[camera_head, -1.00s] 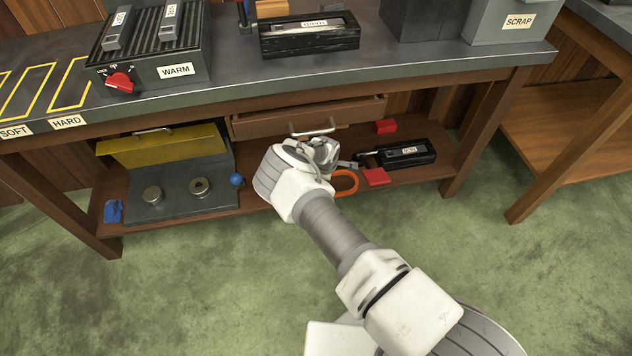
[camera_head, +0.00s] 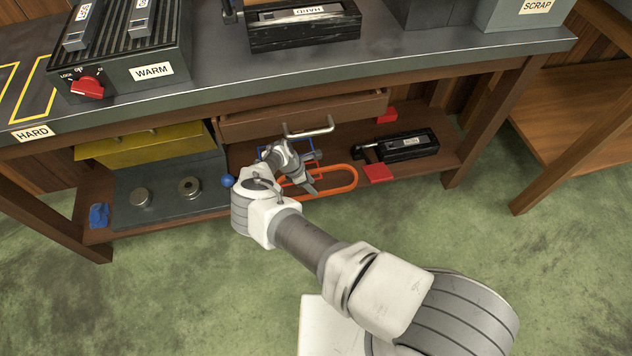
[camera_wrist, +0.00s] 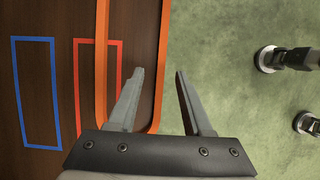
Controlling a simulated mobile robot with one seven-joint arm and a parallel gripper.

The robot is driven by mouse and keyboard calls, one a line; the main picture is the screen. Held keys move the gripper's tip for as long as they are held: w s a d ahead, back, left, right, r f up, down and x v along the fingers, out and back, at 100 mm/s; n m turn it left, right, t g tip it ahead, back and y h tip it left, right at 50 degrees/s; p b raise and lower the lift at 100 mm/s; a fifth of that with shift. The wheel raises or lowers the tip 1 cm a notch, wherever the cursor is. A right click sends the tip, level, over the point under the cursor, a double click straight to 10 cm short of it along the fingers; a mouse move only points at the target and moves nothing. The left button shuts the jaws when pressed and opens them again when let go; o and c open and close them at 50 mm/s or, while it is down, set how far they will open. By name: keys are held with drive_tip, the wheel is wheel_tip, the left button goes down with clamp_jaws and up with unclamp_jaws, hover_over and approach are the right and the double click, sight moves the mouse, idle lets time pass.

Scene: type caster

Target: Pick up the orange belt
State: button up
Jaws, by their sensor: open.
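The orange belt (camera_head: 342,179) is a long loop lying on the lower wooden shelf under the bench. Its right end shows in the head view; its left part is behind my arm. In the wrist view the belt (camera_wrist: 160,60) runs along the shelf's front edge, its near side lying between my fingers' lines and its other side at the left finger. My gripper (camera_wrist: 160,100) is open and empty above the belt. In the head view my gripper (camera_head: 300,178) is over the shelf, at the belt's left part. I cannot tell whether the fingers touch it.
Red and blue outlines (camera_wrist: 35,93) mark the shelf beside the belt. A drawer (camera_head: 300,115) with a protruding handle (camera_head: 310,130) is above. A black tool box (camera_head: 405,145) and red block (camera_head: 378,173) stand right. A blue ball (camera_head: 228,181) is left. Green floor is open in front.

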sight(319, 192)
drive_tip(key=b+x, duration=0.1)
drive_tip(key=x, duration=0.4)
drive_tip(key=shift+d+f+b, duration=0.2)
drive_tip(key=shift+d+b, duration=0.05)
drive_tip(key=shift+b, duration=0.1)
drive_tip(key=shift+r, duration=0.1)
clamp_jaws()
idle(1.0)
